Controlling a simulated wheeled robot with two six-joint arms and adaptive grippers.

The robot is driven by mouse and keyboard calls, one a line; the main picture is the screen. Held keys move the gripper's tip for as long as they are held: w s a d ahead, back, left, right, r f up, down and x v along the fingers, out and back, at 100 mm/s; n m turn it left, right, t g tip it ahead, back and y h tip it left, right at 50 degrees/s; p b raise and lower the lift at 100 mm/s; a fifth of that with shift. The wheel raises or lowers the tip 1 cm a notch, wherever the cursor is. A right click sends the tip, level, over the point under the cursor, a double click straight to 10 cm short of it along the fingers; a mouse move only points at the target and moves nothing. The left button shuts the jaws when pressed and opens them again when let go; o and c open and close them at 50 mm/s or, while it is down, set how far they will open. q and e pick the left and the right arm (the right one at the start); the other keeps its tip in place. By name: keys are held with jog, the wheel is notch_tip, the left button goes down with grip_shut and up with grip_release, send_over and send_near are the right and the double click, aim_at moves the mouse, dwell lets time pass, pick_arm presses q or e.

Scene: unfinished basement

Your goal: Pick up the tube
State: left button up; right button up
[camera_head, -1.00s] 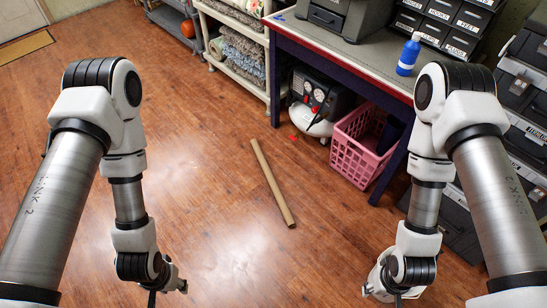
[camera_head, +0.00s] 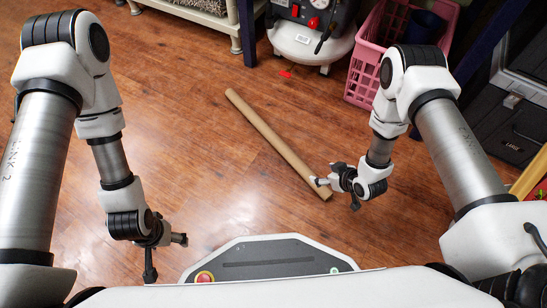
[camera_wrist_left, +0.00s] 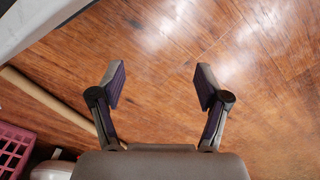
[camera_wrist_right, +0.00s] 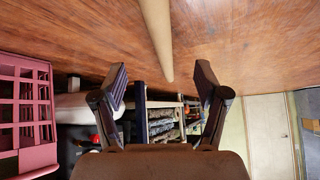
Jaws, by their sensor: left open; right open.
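The tube (camera_head: 270,137) is a long tan cardboard tube lying on the wooden floor, slanting from upper left to lower right in the head view. My right gripper (camera_head: 325,188) is close to the tube's near end and overlaps its edge in that view. In the right wrist view the tube (camera_wrist_right: 158,35) runs along the top, beyond the open, empty fingers (camera_wrist_right: 162,85). My left gripper (camera_head: 165,255) is open and empty, well left of the tube. The left wrist view shows bare floor between its fingers (camera_wrist_left: 160,90) and the tube (camera_wrist_left: 45,98) at the left.
A pink crate (camera_head: 366,60) and a white-and-grey compressor (camera_head: 308,42) stand past the tube, near a dark table leg (camera_head: 247,35). Dark cases (camera_head: 500,125) stand at the right. The floor left of the tube is clear.

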aim_at(309, 172)
jog(key=shift+n+t+y, duration=0.4)
jog(key=shift+n+y, duration=0.1)
jog(key=shift+n, duration=0.1)
jog(key=w+a+f+b, duration=0.1)
jog(key=w+f+b, duration=0.1)
jog(key=f+b, duration=0.1)
jog(key=w+a+f+b, duration=0.1)
jog(key=w+f+b, duration=0.1)
jog(key=f, duration=0.3)
jog(key=w+a+f+b, duration=0.2)
jog(key=f+b, duration=0.2)
jog(key=shift+w+f, duration=0.25)
jog(key=shift+w+r, duration=0.1)
jog(key=shift+r, duration=0.1)
pick_arm(q)
notch_tip(309, 172, down, 12)
jog(key=w, duration=0.1)
jog(key=shift+w+f+t, duration=0.2)
jog(key=shift+f+t, duration=0.05)
jog(key=shift+t, duration=0.05)
pick_arm(e)
jog(key=c, duration=1.4)
